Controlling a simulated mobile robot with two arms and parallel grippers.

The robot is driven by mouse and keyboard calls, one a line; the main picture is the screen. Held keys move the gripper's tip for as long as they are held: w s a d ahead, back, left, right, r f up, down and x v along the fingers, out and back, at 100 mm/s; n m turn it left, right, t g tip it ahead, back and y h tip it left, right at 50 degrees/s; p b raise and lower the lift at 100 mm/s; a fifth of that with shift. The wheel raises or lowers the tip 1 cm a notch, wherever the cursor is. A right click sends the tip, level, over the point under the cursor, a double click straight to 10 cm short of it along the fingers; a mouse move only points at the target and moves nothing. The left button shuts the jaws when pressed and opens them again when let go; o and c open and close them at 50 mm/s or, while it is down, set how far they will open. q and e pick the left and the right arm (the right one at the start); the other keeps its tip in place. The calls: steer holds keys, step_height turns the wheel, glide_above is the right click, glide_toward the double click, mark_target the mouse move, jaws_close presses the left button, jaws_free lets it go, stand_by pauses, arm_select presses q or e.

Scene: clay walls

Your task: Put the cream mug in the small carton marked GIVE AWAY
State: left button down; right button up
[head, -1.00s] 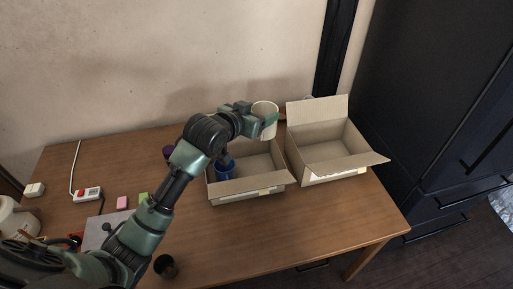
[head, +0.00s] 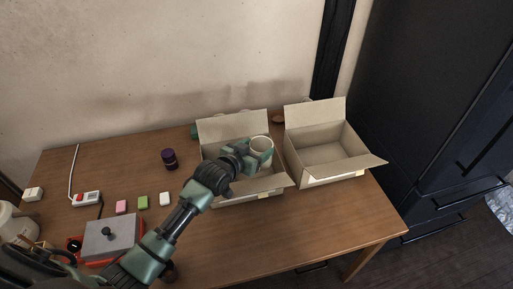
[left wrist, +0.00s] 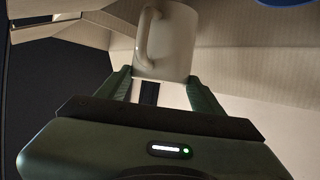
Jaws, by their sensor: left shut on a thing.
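The cream mug (head: 261,144) is upright in my left gripper (head: 259,155), over or just inside the left open carton (head: 230,128). In the left wrist view the mug (left wrist: 172,45) sits between the fingertips of my left gripper (left wrist: 160,82), its handle toward the left, with carton walls around it. A blue thing (left wrist: 287,2) shows at the top edge there. The carton's front wall carries a pale label that I cannot read. My arm hides part of this carton's inside. My right gripper is not in view.
A second open carton (head: 316,113), seemingly empty, stands close on the right. A dark purple jar (head: 169,159), several small coloured blocks, a power strip (head: 87,198) and a red and grey device (head: 109,236) are on the left of the table. The front right tabletop is clear.

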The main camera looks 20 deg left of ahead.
arm_select(q)
steer(key=shift+f, duration=0.55)
steer(key=shift+c, duration=1.2)
jaws_free()
steer(key=shift+r, duration=0.1)
steer(key=shift+r, duration=0.35)
steer(key=shift+s+r, duration=0.2)
steer(key=b+v, duration=0.1)
steer(key=v, duration=1)
steer(key=shift+s+r, duration=0.2)
steer(key=shift+s, duration=0.05)
steer(key=shift+a, duration=0.1)
